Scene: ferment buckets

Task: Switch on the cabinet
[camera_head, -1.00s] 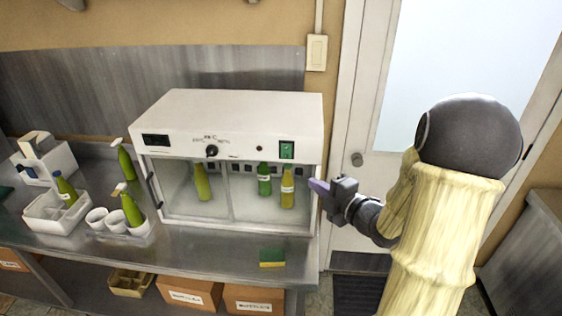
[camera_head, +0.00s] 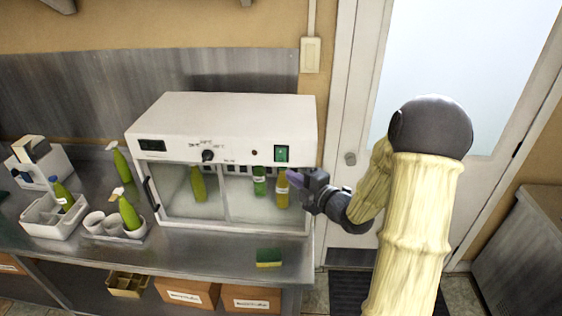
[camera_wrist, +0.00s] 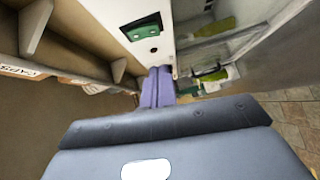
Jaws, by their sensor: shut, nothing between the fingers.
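The white cabinet (camera_head: 232,112) stands on the steel counter, with a glass front and several bottles inside. Its upper panel bears a dark display (camera_head: 152,145), a black knob (camera_head: 208,156), a small dark red dot (camera_head: 254,153) and a green rocker switch (camera_head: 281,153). The switch also shows in the wrist view (camera_wrist: 143,29), ahead of the fingers and a little to their left. My gripper (camera_head: 291,177) is shut and empty, in front of the cabinet's right side, just below and right of the switch. Its purple fingers (camera_wrist: 158,86) are together. I cannot tell whether they touch the panel.
Left of the cabinet, on the counter, are a green spray bottle (camera_head: 122,166), white cups (camera_head: 93,222) and white caddies (camera_head: 50,222). A green-yellow sponge (camera_head: 268,258) lies at the front edge. Cardboard boxes (camera_head: 186,293) sit below. A door (camera_head: 352,120) is at right.

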